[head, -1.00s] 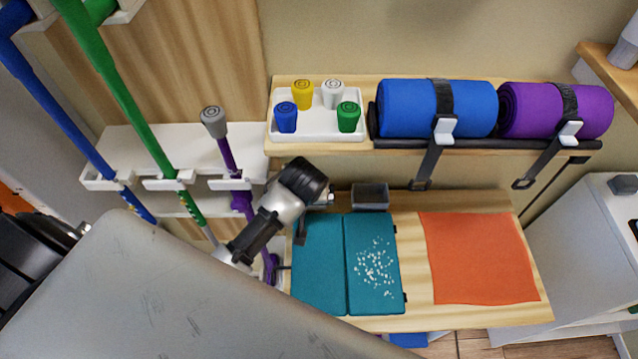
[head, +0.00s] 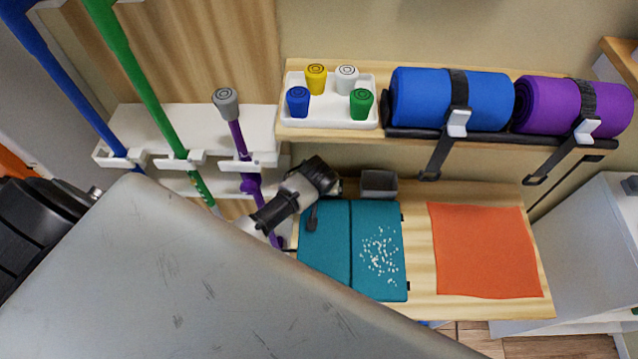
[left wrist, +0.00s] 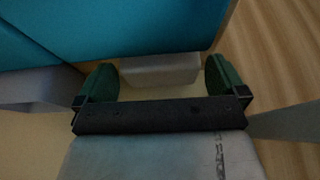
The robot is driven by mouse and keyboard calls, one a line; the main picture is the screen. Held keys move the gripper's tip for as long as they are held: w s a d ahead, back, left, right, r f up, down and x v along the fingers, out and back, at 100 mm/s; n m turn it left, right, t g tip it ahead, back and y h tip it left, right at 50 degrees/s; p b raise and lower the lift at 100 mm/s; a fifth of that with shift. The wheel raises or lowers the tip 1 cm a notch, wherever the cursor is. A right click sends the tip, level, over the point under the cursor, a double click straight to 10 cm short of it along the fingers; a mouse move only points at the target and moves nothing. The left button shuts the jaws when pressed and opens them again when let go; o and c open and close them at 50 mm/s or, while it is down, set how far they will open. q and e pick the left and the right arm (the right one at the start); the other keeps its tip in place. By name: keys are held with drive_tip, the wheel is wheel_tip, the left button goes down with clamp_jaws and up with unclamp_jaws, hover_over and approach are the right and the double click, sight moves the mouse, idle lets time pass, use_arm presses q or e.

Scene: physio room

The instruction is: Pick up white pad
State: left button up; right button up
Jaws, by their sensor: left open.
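The only small white piece I can pick out is a white round-topped tip (head: 346,79), upright in a white tray (head: 333,116) on the upper shelf; I cannot tell for sure that it is the white pad. My left gripper (head: 322,200) is open, well below the tray, at the left back edge of a teal folded case (head: 325,250). In the left wrist view its green fingertips (left wrist: 160,68) stand apart, with a pale grey block (left wrist: 160,70) showing between them; I cannot tell whether it is touched. My right gripper is not in view.
Yellow, blue and green tips share the tray. Blue (head: 450,98) and purple (head: 570,105) rolled mats lie right of it. A grey bin (head: 378,183) and orange cloth (head: 485,250) are on the lower bench.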

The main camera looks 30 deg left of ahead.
use_arm(q)
drive_tip(key=shift+w+a+f, duration=0.1)
drive_tip(key=shift+w+f, duration=0.05)
drive_tip(key=shift+f, duration=0.25)
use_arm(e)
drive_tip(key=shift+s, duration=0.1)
use_arm(q)
drive_tip(key=c, duration=0.6)
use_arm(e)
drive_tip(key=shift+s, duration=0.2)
use_arm(q)
drive_tip(key=shift+r, duration=0.1)
